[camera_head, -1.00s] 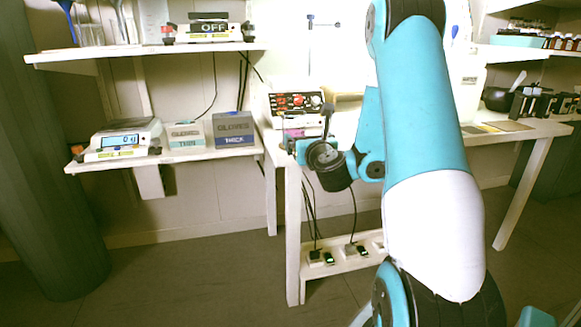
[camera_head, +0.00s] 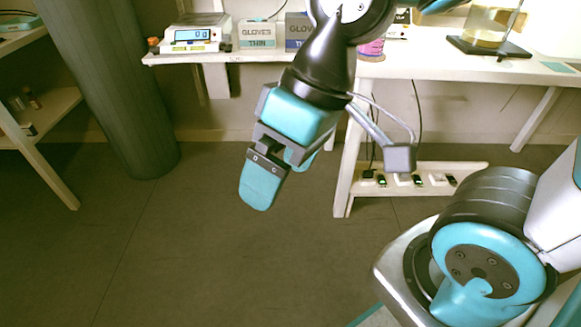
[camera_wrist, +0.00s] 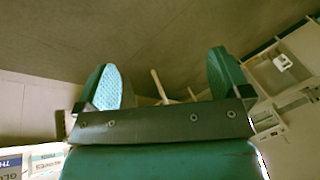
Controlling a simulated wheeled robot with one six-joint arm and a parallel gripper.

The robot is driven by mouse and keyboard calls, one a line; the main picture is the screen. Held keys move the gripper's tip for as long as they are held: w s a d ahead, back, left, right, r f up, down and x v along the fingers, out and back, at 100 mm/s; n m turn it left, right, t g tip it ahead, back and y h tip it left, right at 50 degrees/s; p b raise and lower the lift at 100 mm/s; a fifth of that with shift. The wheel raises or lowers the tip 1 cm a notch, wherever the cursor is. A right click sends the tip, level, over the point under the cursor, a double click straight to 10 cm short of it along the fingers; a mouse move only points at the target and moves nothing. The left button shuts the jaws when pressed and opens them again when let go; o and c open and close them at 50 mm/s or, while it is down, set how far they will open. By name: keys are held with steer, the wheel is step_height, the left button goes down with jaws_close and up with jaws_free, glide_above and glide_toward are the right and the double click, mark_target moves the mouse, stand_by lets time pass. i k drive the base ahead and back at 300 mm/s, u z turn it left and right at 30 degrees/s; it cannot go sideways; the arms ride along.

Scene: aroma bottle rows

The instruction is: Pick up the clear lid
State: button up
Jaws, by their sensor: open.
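I cannot make out a clear lid in either current view. My gripper (camera_head: 281,178) hangs in front of the shelves in the head view, over bare floor, with its fingers pointing down. In the wrist view my gripper (camera_wrist: 163,82) shows two teal fingers set wide apart with nothing held between them. It is open and touches nothing.
A scale (camera_head: 196,36) and glove boxes (camera_head: 257,34) stand on the low shelf behind my gripper. A glass vessel (camera_head: 490,28) stands on a dark base on the white table (camera_head: 440,66). A power strip (camera_head: 432,181) lies on a lower shelf. A dark pillar (camera_head: 110,90) rises at left. The floor between is clear.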

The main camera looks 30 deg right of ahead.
mark_target(500, 63)
steer(key=z, duration=1.85)
steer(key=k, duration=0.6)
steer(key=u, duration=0.65)
steer(key=i, duration=1.4)
steer(key=z, duration=0.25)
